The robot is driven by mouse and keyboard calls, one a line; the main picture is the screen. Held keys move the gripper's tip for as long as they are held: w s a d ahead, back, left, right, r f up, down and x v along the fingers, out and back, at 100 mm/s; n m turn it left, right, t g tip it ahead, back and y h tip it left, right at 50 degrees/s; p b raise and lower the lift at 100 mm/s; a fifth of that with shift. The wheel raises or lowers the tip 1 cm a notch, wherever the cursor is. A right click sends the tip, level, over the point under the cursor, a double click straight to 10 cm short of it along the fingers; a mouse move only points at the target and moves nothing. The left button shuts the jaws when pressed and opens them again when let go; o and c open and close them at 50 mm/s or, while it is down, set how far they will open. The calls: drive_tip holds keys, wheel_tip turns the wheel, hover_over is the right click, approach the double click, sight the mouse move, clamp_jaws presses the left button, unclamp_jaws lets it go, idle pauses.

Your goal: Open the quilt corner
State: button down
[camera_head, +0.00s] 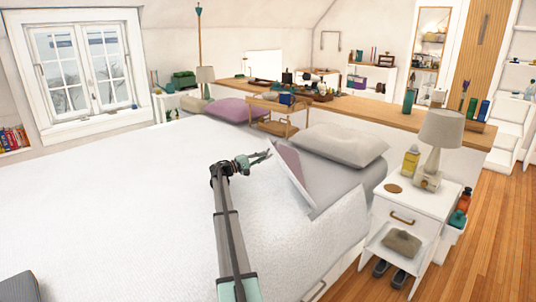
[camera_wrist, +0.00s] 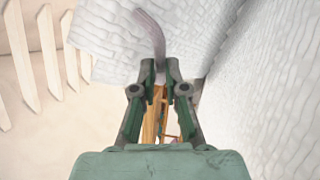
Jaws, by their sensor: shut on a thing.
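The white quilt (camera_head: 110,195) covers most of the bed. Its corner (camera_head: 292,170) stands up as a tilted flap with a pale pinkish underside, beside the grey sheet (camera_head: 335,180). My gripper (camera_head: 266,156) is at the left side of this flap, above the bed. In the wrist view my gripper (camera_wrist: 161,72) is shut on the quilt corner, with a curled greyish-pink edge (camera_wrist: 152,30) rising just beyond the fingertips. White textured quilt (camera_wrist: 275,90) fills the top and right of that view. The exact grip point is hard to see in the head view.
A grey pillow (camera_head: 345,145) and a purple pillow (camera_head: 238,110) lie at the bed's head. A white nightstand (camera_head: 408,212) with a lamp (camera_head: 440,138) stands right of the bed. A wooden tray table (camera_head: 272,108) stands between the pillows. Wooden floor is open at far right.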

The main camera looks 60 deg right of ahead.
drive_tip(key=shift+a+f+b, duration=0.2)
drive_tip(key=shift+f+b, duration=0.15)
drive_tip(key=shift+f, duration=1.55)
drive_tip(key=c, duration=1.6)
unclamp_jaws()
drive_tip(key=shift+c, duration=0.2)
drive_tip(key=o, duration=0.4)
drive_tip(key=shift+s+d, duration=0.15)
drive_tip(key=shift+s, duration=0.05)
drive_tip(key=shift+o, duration=0.2)
drive_tip(key=shift+s+d, duration=0.1)
drive_tip(key=shift+d, duration=0.1)
drive_tip(key=shift+w+a+r, duration=0.1)
drive_tip(key=shift+w+r, duration=0.05)
drive_tip(key=shift+w, duration=0.15)
drive_tip(key=shift+w+r, duration=0.1)
drive_tip(key=shift+r, duration=0.3)
wheel_tip(320, 180, up, 9)
